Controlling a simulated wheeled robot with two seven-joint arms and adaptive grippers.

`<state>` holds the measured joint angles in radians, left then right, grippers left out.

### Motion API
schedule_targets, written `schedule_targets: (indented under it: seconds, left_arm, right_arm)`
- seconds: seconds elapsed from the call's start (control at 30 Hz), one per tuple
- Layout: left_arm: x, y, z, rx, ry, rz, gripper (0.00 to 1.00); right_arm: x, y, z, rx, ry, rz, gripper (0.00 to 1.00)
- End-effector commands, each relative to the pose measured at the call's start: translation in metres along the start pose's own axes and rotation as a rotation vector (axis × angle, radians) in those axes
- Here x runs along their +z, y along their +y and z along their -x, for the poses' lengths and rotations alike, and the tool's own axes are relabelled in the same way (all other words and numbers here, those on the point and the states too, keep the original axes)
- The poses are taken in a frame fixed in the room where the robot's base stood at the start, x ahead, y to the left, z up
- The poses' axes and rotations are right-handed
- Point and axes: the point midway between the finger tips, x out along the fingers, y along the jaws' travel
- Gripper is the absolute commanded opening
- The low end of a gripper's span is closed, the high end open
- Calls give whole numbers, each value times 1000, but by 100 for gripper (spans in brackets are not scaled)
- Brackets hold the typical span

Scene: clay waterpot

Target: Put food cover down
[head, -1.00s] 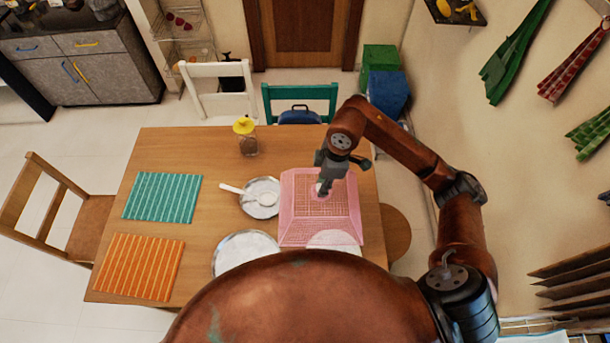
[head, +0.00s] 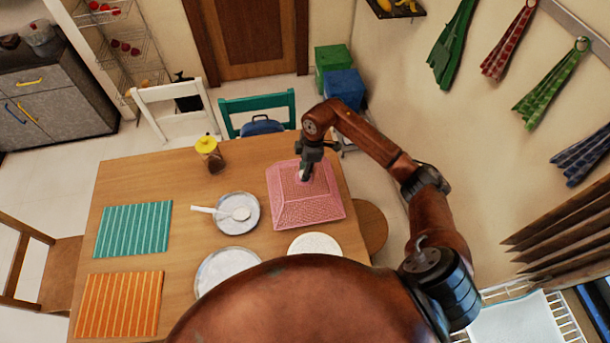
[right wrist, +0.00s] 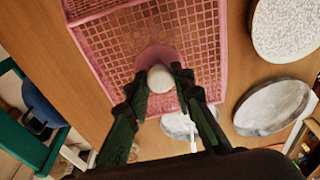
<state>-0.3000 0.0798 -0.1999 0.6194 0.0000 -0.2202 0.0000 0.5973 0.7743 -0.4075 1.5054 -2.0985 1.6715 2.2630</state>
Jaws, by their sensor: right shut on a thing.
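The food cover (head: 306,209) is a pink mesh, box-like dome with sloping sides, at the right part of the wooden table in the head view. It looks level and at or very near the tabletop; I cannot tell if its rim touches. In the right wrist view the mesh cover (right wrist: 187,40) fills the upper middle, with a pale round knob (right wrist: 160,79) on top. My right gripper (head: 304,177) is above the cover's top, its fingers shut around the knob. In the right wrist view both fingers (right wrist: 160,82) flank the knob. My left gripper is not in view.
The table (head: 190,260) also holds a white plate (head: 315,243) just in front of the cover, a plate with a spoon (head: 238,222), another plate (head: 225,268), a yellow-topped jar (head: 210,153), and teal (head: 133,230) and orange (head: 118,304) mats. Chairs surround it.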

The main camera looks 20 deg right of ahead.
Motion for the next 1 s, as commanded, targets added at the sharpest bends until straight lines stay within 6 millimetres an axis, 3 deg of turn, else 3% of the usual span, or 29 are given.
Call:
schedule_targets:
  seconds: [0.2,0.53,0.57,0.8,1.0]
  left_arm:
    - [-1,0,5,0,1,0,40]
    - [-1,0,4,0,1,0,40]
    - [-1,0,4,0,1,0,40]
    - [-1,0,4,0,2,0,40]
    - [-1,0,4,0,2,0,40]
  right_arm:
    - [4,-1,-28,-2,2,0,0]
    - [5,0,-32,0,0,0,0]
    - [5,0,-32,0,0,0,24]
    - [5,0,-32,0,0,0,39]
    - [5,0,-31,0,0,0,39]
